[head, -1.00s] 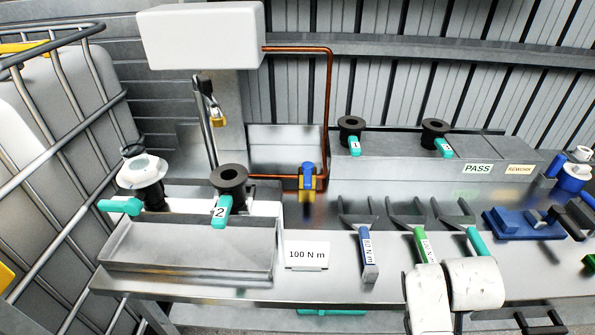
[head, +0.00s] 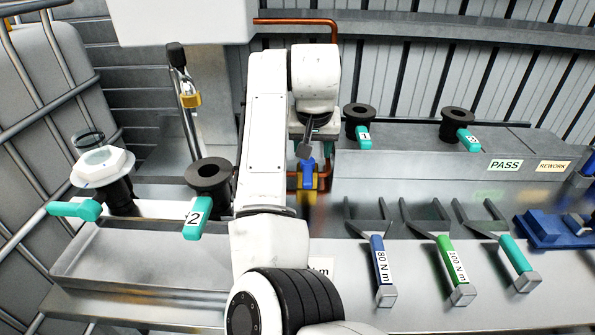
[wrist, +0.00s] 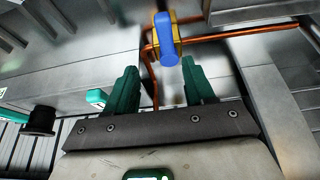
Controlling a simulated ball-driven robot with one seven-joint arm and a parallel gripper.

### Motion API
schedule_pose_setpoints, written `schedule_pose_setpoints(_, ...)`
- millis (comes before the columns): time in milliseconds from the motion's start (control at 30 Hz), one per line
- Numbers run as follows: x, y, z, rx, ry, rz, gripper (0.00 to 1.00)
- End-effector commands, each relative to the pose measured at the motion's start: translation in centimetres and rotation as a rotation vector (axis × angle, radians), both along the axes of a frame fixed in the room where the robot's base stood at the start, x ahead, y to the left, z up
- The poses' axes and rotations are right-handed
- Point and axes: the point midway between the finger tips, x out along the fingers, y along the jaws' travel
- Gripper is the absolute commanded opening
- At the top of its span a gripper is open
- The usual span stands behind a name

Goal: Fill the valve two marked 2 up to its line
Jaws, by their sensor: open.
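The valve marked 2 (head: 208,174) is a black round fitting with a dark open top and a teal handle. It stands upright left of my arm, at the tray. A tap with a blue handle (head: 308,173) and yellow body sits on the copper pipe behind the bench. The tap also shows in the wrist view (wrist: 165,42), just beyond the teal fingertips. My gripper (wrist: 161,76) is open and empty, its fingers apart and pointing toward the tap. The liquid level and line of valve 2 cannot be made out.
A white-topped valve (head: 103,168) with a teal handle stands far left. Two more black valves (head: 360,120) sit on the rear ledge beside the PASS sign (head: 505,165). Several forked wrenches (head: 383,265) lie on the right. A yellow padlock (head: 190,100) hangs on a lever.

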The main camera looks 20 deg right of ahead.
Motion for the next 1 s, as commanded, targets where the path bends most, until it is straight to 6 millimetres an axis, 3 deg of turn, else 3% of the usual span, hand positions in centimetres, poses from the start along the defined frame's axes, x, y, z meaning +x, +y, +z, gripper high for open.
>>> schedule_pose_setpoints(167,0.5,0.6,-0.1,0.007,0.001,0.007,0.53)
schedule_pose_setpoints(700,3.5,-0.5,-8.1,0.007,0.001,0.006,0.53)
schedule_pose_setpoints(1000,4.2,-0.7,-9.6,0.007,-0.001,0.006,0.53)
